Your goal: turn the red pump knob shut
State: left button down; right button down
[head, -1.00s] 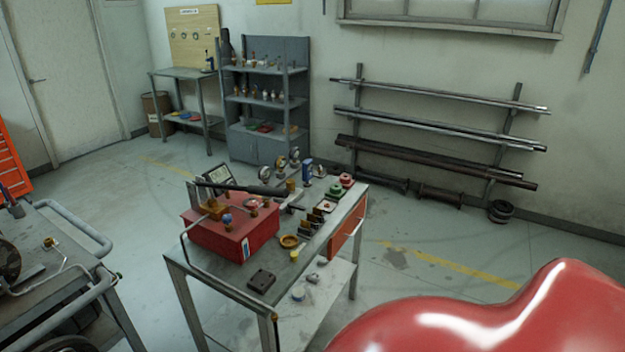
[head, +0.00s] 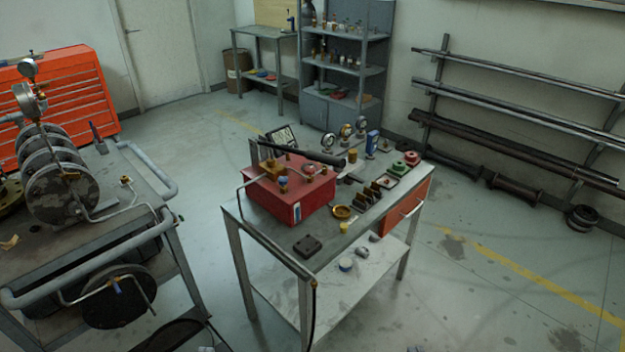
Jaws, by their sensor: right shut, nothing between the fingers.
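A red pump box (head: 290,199) stands on the grey workbench (head: 262,234) in the middle of the head view. A dark lever (head: 315,155) lies across above it. On its top are a small blue knob (head: 283,180), brass fittings and a small round reddish piece (head: 308,168). This piece may be the red knob, but it is too small to be sure. Only a tip of my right gripper (head: 415,349) shows at the bottom edge; it is shut and empty, far from the pump. A small grey piece at the bottom left may be my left gripper (head: 207,349); its jaws are hidden.
A cart (head: 175,187) with round plates and a gauge stands at the left. The bench also holds a dark block (head: 308,246), a brass ring (head: 342,212) and several gauges and fittings. Floor is clear in front of the bench and to its right.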

aim_at(310, 170)
jog(key=i+j+z, duration=0.6)
jog(key=j, duration=0.3)
jog(key=i, duration=0.1)
